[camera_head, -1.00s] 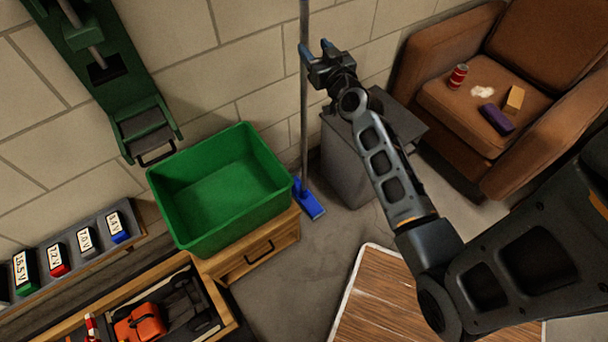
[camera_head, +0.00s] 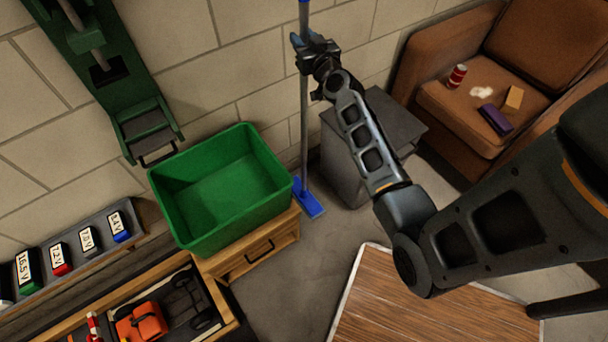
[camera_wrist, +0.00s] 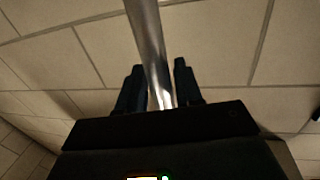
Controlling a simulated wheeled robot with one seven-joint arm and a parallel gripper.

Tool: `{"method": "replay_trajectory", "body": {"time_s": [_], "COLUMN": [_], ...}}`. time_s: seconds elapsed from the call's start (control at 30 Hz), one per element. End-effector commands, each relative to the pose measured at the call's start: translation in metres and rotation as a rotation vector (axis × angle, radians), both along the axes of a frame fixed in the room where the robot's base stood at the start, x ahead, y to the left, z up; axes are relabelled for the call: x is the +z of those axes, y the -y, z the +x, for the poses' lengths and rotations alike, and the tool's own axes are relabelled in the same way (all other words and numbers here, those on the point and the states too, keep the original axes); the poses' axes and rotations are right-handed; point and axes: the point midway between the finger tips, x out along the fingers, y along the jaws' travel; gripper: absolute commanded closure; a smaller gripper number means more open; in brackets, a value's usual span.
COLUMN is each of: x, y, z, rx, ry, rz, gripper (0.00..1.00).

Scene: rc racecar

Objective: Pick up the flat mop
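The flat mop stands upright near the wall, with a thin grey handle (camera_head: 304,130) and a blue flat head (camera_head: 309,201) on the floor between the green bin and the grey cabinet. A bit of blue shows on the handle at the top edge of the head view. My gripper (camera_head: 304,41) is at the upper part of the handle. In the wrist view the handle (camera_wrist: 149,40) runs between the two dark fingers of my gripper (camera_wrist: 160,82). The fingers are apart, with a gap visible on the handle's right side. The handle's lower end there is hidden by the gripper body.
A green bin (camera_head: 168,190) sits on a wooden drawer unit (camera_head: 258,255) left of the mop. A grey cabinet (camera_head: 345,170) stands close to its right. A brown armchair (camera_head: 450,110) holds a red can (camera_head: 456,77). The block wall is right behind the handle.

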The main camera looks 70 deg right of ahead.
Motion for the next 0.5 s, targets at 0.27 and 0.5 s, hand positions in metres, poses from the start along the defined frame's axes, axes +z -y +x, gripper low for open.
{"method": "replay_trajectory", "body": {"time_s": [0.27,0.5], "x": [0.0000,0.0020], "y": [-0.0001,0.0002], "z": [-0.0001,0.0001], "rx": [0.000,-0.001], "ry": [0.000,0.003], "rz": [0.000,-0.003], "gripper": [0.92,1.00]}}
